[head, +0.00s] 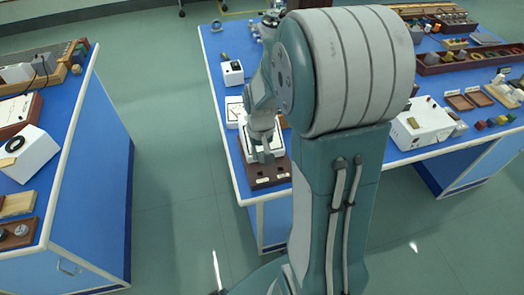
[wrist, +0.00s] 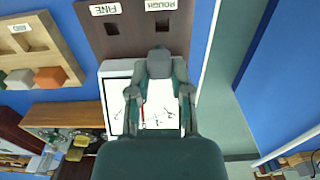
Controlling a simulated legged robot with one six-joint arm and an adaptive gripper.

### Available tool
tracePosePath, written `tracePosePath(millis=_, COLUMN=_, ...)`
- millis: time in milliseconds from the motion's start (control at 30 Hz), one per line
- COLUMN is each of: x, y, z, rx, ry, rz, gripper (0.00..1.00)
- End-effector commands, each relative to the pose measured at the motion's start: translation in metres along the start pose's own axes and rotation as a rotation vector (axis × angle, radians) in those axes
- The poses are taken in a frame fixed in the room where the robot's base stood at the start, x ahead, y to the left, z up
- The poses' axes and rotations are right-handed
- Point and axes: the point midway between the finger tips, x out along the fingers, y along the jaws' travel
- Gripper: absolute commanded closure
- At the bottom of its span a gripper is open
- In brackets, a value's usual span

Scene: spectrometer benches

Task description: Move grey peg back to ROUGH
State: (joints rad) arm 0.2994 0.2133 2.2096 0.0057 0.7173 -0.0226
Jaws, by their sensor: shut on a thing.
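My gripper (wrist: 160,68) is shut on the grey peg (wrist: 160,54), which is hard to tell apart from the grey fingertips. The gripper (head: 266,153) is low over the bench in the head view. The dark brown board (wrist: 136,38) has two square holes with labels. The hole by the ROUGH label (wrist: 161,4) is just beyond the fingertips and looks empty. The hole by the FINE label (wrist: 105,8) also looks empty. The board also shows in the head view (head: 258,173). Whether the peg touches the board cannot be told.
A white dial meter (wrist: 113,105) lies under the fingers in the wrist view. A wooden tray (wrist: 40,45) with small coloured blocks is at the left. The blue bench edge (head: 224,148) runs close beside the board. A white box instrument (head: 424,125) stands to the right.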

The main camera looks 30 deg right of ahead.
Motion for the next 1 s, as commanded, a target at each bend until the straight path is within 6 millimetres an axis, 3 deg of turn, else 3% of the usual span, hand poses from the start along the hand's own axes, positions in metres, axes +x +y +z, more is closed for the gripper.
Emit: tracePosePath(millis=1000, x=0.052, y=-0.001, z=0.001, rx=-0.001, ry=-0.003, rz=0.001, gripper=1.0)
